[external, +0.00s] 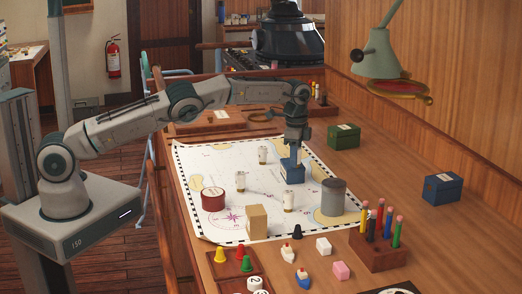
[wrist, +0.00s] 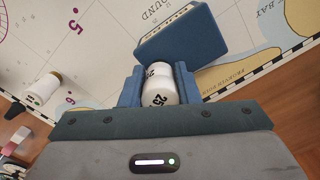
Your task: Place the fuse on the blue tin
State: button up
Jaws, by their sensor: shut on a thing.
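My gripper (wrist: 158,88) is shut on a white fuse (wrist: 160,94) printed with "25", between its two blue fingers in the wrist view. The held fuse cannot be made out there. Whether the fuse touches the tin cannot be told. Other white fuses stand on the chart (external: 263,155), (external: 240,181), (external: 289,201).
A red tin (external: 213,200), a wooden block (external: 257,222) and a grey cylinder (external: 333,197) stand on the chart. A pen holder (external: 379,252), a blue box (external: 442,188) and a green box (external: 343,136) stand to the right. A lamp (external: 376,55) overhangs the back.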

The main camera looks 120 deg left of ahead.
jog(key=o, duration=1)
notch_tip(320, 180, up, 8)
jog(key=shift+f+p, duration=0.1)
jog(key=shift+p, duration=0.6)
